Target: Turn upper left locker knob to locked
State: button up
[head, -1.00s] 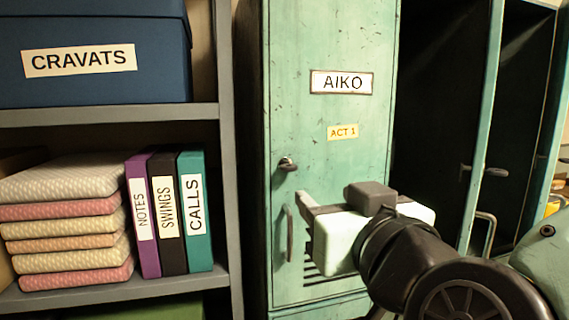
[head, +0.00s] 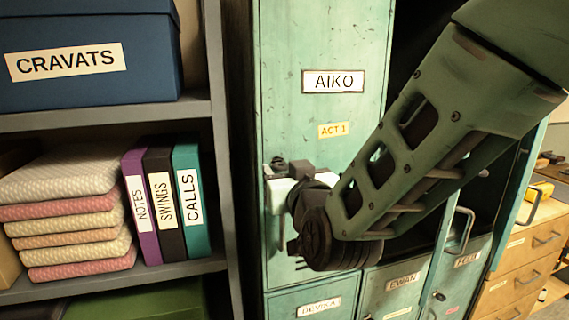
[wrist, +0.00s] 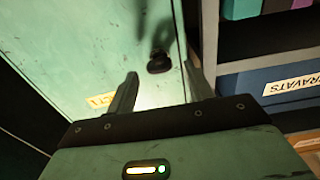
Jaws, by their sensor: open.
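The upper left locker is a worn green door labelled AIKO (head: 290,55), and it is shut. Its small dark knob (head: 279,162) sits near the left edge, partly hidden by my gripper in the head view. In the wrist view the knob (wrist: 158,62) shows as a dark round shape between the fingertips and looks slightly beyond them; I cannot tell if either finger touches it. My gripper (wrist: 161,72) is open, with its fingers pointing at the door. Which way the knob is turned is too small to tell.
A door handle (head: 283,228) is just below the knob. A shelf (head: 190,109) at left holds a blue CRAVATS box (head: 110,85), folded cloths (head: 70,220) and binders (head: 160,205). Upper lockers to the right stand open; wooden drawers (head: 520,265) are at far right.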

jog(key=shift+w+a, duration=0.2)
jog(key=shift+w, duration=0.35)
jog(key=c, duration=1)
jog(key=shift+f+b, duration=0.1)
jog(key=shift+b, duration=0.2)
jog(key=m+b, duration=0.6)
jog(key=b, duration=0.1)
jog(key=m+b, duration=0.6)
jog(key=b, duration=0.2)
jog(key=m+b, duration=0.5)
jog(key=b, duration=0.2)
jog(key=shift+d+f+m+b, duration=0.15)
jog(key=shift+d+m+b, duration=0.1)
jog(key=shift+m+b, duration=0.15)
